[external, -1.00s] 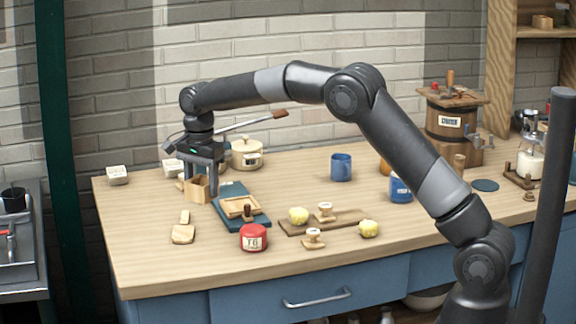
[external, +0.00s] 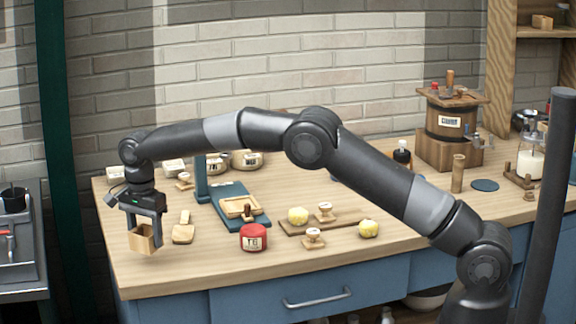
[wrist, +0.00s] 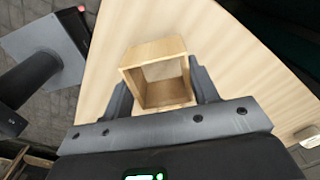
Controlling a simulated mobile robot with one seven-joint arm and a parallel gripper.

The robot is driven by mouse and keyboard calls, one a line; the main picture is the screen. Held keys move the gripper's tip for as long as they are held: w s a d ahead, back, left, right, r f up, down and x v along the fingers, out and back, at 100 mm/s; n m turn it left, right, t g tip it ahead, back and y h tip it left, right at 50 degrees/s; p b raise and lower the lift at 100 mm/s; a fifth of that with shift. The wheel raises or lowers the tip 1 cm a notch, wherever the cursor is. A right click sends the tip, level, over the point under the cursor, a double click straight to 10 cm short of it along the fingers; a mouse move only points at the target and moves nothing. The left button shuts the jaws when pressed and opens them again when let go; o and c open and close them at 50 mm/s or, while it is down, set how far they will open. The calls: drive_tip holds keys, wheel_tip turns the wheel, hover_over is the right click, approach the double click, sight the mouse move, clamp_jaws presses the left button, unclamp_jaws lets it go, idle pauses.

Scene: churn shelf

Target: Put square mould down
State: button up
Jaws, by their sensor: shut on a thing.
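The square mould (external: 144,240) is a small open wooden box frame. My gripper (external: 146,226) is shut on it, at the left end of the workbench in the external view. In the wrist view the mould (wrist: 157,74) sits between the two dark fingers of my gripper (wrist: 160,85), its opening showing. It is over the pale wooden tabletop, near the left edge. I cannot tell whether its underside touches the top.
The wooden workbench (external: 190,273) is bare in front of the mould. A small wooden paddle (external: 183,230) lies just to the right. A red tin (external: 254,238) and a blue-green board (external: 229,190) are further right. The bench's left edge is close.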

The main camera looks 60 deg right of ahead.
sight(144, 266)
drive_tip(key=shift+f, duration=1.9)
drive_tip(key=shift+f, duration=0.15)
drive_tip(key=o, duration=1)
